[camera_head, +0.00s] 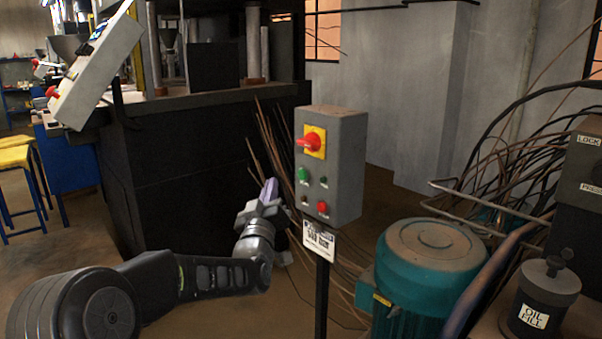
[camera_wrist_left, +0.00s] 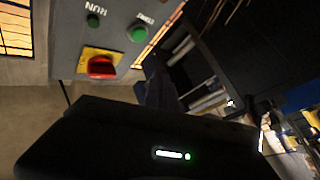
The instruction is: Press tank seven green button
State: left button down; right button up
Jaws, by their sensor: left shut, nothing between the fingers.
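A grey control box (camera_head: 345,165) stands on a black post in the middle of the head view. Its face has a green button (camera_head: 304,174), a smaller dark green light or button (camera_head: 323,181), a red button (camera_head: 322,208) and a red rotary switch (camera_head: 309,142) on a yellow plate. In the left wrist view a green button (camera_wrist_left: 138,33) shows beside a green part labelled RUN (camera_wrist_left: 93,20), above the red switch (camera_wrist_left: 101,67). My left gripper (camera_head: 269,187) is shut and empty, left of the box face and apart from it. My right gripper is out of view.
A white label (camera_head: 319,240) hangs below the box; its text is too small to read. A teal motor (camera_head: 430,265), loose cables and an oil filler pot (camera_head: 541,295) stand at right. A dark press (camera_head: 190,170) is behind my left arm, with a tilted control panel (camera_head: 97,65) at upper left.

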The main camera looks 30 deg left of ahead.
aim_at(303, 174)
pick_arm(q)
jog(key=shift+w+d, duration=0.3)
jog(key=shift+w, duration=0.65)
jog(key=shift+w+d, duration=0.25)
jog(key=shift+w, duration=0.65)
jog(key=shift+w+d, duration=0.3)
jog(key=shift+w, duration=0.65)
jog(key=shift+w, duration=0.1)
jog(key=shift+w+d, duration=0.1)
jog(key=shift+w, duration=0.2)
